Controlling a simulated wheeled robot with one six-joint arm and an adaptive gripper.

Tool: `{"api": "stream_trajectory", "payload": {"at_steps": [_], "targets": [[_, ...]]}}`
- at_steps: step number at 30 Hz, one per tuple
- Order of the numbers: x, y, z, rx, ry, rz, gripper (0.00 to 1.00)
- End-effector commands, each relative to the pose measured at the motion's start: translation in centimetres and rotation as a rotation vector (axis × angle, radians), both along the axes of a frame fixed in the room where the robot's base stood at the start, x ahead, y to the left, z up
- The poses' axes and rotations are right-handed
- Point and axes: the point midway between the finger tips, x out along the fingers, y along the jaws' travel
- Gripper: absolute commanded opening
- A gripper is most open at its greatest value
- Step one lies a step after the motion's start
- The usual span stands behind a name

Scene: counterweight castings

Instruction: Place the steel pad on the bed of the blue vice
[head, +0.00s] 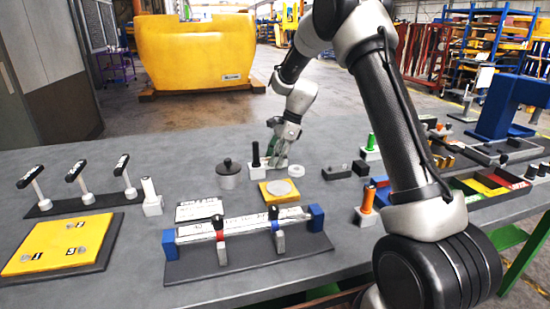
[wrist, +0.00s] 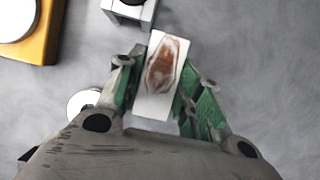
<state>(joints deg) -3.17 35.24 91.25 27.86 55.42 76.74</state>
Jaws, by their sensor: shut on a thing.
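The steel pad, a pale rectangular block with a rust-brown patch (wrist: 161,68), is between the green fingers of my gripper (wrist: 157,95) in the wrist view. My gripper (head: 280,148) is shut on it, over the middle of the bench in the head view. There the pad is small and mostly hidden by the fingers, and I cannot tell whether it touches the bench. A large blue body (head: 512,95) at the far right of the bench looks like the blue vice. Its bed is not clearly seen.
A white block with a black post (head: 255,155) stands close beside my gripper. A yellow plate with a pale disc (head: 278,187) and a small white disc (head: 296,170) lie in front. A lidded grey pot (head: 229,176) stands left. Coloured bins (head: 490,184) lie right.

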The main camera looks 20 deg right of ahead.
Motion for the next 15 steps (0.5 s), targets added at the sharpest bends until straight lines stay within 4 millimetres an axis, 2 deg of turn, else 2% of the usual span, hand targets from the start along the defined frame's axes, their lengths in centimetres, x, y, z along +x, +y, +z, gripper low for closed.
{"api": "stream_trajectory", "payload": {"at_steps": [6,7,9,10,15], "targets": [[0.02,0.01,-0.22,0.000,0.000,0.000,0.00],[-0.01,0.00,-0.24,0.000,0.001,0.000,0.41],[-0.01,0.00,-0.23,0.000,0.001,0.000,0.54],[-0.01,0.00,-0.23,0.000,0.001,0.000,0.57],[-0.01,0.00,-0.22,0.000,0.001,0.000,0.57]]}}
